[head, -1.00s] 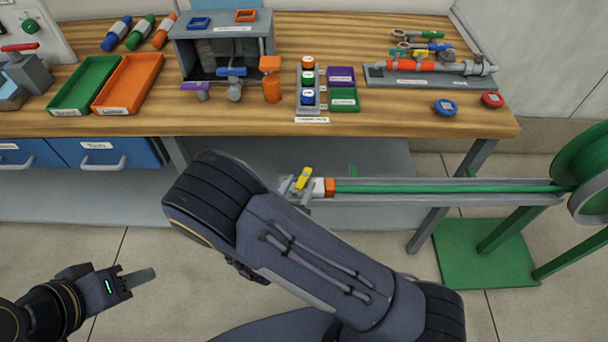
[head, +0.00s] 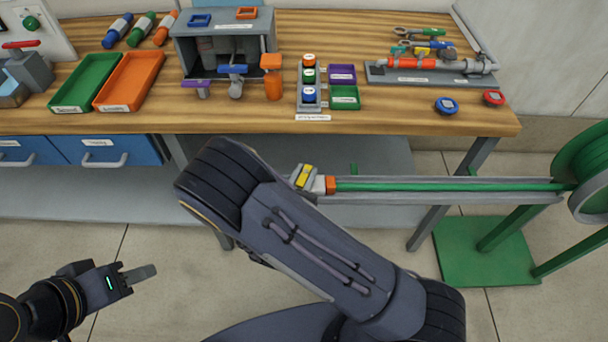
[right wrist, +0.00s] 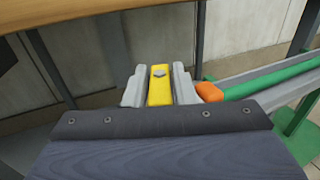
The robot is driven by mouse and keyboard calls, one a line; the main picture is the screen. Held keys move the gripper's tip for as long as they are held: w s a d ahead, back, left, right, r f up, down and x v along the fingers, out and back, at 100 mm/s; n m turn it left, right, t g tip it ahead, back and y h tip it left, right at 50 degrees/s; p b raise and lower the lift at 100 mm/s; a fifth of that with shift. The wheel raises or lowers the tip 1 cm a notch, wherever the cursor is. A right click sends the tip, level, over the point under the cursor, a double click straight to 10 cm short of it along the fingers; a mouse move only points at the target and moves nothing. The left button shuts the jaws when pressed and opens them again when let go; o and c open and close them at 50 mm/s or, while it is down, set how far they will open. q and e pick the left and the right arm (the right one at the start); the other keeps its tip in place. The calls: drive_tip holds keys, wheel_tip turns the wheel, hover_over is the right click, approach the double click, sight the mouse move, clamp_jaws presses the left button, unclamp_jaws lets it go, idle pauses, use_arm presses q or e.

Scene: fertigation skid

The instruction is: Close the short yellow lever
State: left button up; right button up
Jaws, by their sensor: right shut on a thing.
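In the head view my right gripper (head: 303,179) is partly hidden by my own forearm, and the valve body under the lever is hidden. My left gripper (head: 138,276) is low at the left, away from the lever, seen side-on with nothing visible in it.
A grey channel carries the green hose (head: 450,187) right to a green reel (head: 585,165). The workbench (head: 400,120) stands behind, with a green tray (head: 85,83), an orange tray (head: 128,81) and a grey valve box (head: 220,35). The floor around my left gripper is clear.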

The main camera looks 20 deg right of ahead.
drive_tip(key=n+y, duration=0.1)
drive_tip(key=n+t+y, duration=0.1)
drive_tip(key=t+y+b, duration=0.1)
drive_tip(key=shift+s+d+n+y, duration=0.15)
drive_tip(key=shift+d+n+y, duration=0.1)
drive_tip(key=shift+n+y, duration=0.15)
drive_tip(key=shift+n+t+y, duration=0.5)
drive_tip(key=shift+n+y, duration=0.3)
drive_tip(key=shift+y, duration=0.4)
drive_tip(key=o, duration=0.9)
drive_tip(key=shift+c, duration=0.2)
drive_tip(key=shift+s, duration=0.1)
drive_tip(key=b+v, duration=0.1)
drive_tip(key=v, duration=0.6)
drive_tip(key=shift+s+a, duration=0.15)
drive_tip(key=shift+s, duration=0.1)
